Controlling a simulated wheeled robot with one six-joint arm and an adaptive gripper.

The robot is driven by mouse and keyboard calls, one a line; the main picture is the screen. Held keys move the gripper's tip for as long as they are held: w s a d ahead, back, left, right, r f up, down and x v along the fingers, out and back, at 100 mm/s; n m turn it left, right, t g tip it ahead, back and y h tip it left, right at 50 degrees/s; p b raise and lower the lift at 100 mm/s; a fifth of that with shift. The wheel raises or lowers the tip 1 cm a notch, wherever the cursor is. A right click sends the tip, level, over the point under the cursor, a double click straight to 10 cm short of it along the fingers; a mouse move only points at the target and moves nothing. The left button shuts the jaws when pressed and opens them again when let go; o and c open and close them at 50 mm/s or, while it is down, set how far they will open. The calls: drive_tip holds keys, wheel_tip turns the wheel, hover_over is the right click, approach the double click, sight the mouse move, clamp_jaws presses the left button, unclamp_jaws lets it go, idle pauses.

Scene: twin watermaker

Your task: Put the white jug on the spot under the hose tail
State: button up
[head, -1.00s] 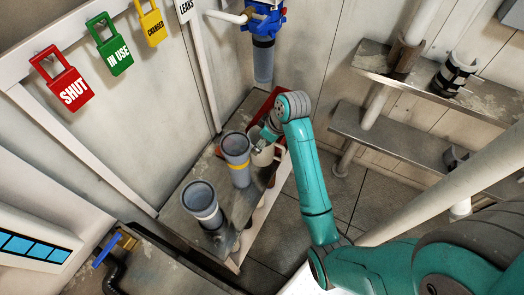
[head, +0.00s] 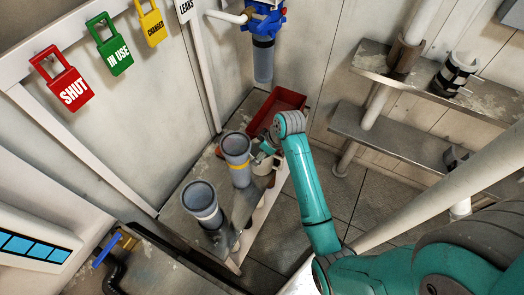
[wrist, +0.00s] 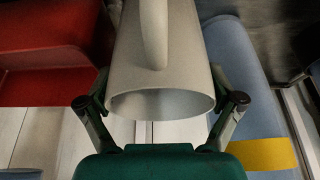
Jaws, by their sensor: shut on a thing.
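The white jug (wrist: 155,60) is between the two fingers of my gripper (wrist: 162,105) in the wrist view. Its handle faces the camera and its round open rim points toward the bottom of the picture. My gripper is shut on it. In the head view my gripper (head: 262,150) and the jug (head: 263,167) are beside the grey cylinder with the yellow band, the jug partly hidden. I cannot tell its height above the bench. A black hose (head: 113,277) with a blue-handled valve (head: 107,249) is at lower left; I cannot tell if it is the hose tail.
The grey cylinder with a yellow band (head: 236,158) and another grey cylinder (head: 202,205) stand close by on the bench (head: 180,212). A red tray (head: 276,108) lies at the bench's far end. A blue-headed filter (head: 263,50) hangs above it. Shelves (head: 390,140) are at right.

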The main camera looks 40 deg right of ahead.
drive_tip(key=o, duration=0.9)
drive_tip(key=v, duration=1.2)
drive_tip(key=shift+r, duration=0.15)
